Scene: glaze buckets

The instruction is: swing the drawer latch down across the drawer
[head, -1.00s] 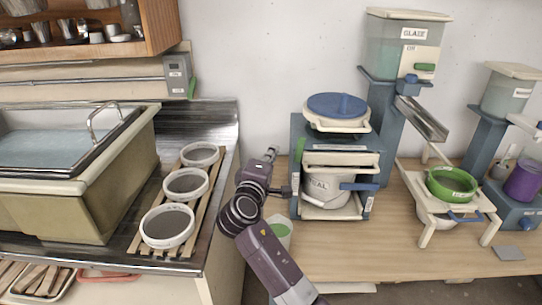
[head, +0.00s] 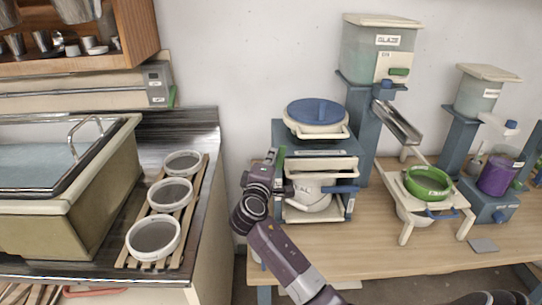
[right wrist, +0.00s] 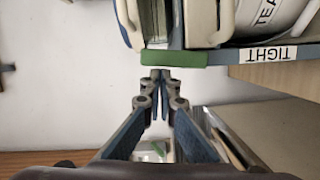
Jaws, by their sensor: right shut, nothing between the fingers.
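The green latch (head: 281,160) stands upright at the left front post of the blue cabinet, partly hidden by my right gripper. In the right wrist view the latch (right wrist: 175,58) is a short green bar beside a "TIGHT" label. The drawer (head: 318,214) is a cream tray low in the cabinet with a white labelled pot (head: 308,195) in it. My right gripper (head: 269,158) is shut and empty at the latch's left. In the right wrist view its fingertips (right wrist: 160,74) are close to the latch; I cannot tell whether they touch. My left gripper is not in view.
A blue-lidded container (head: 318,112) sits on top of the cabinet. A green bowl (head: 428,184) on a cream stand is to the right. White-rimmed sieves (head: 155,237) and a sink are to the left.

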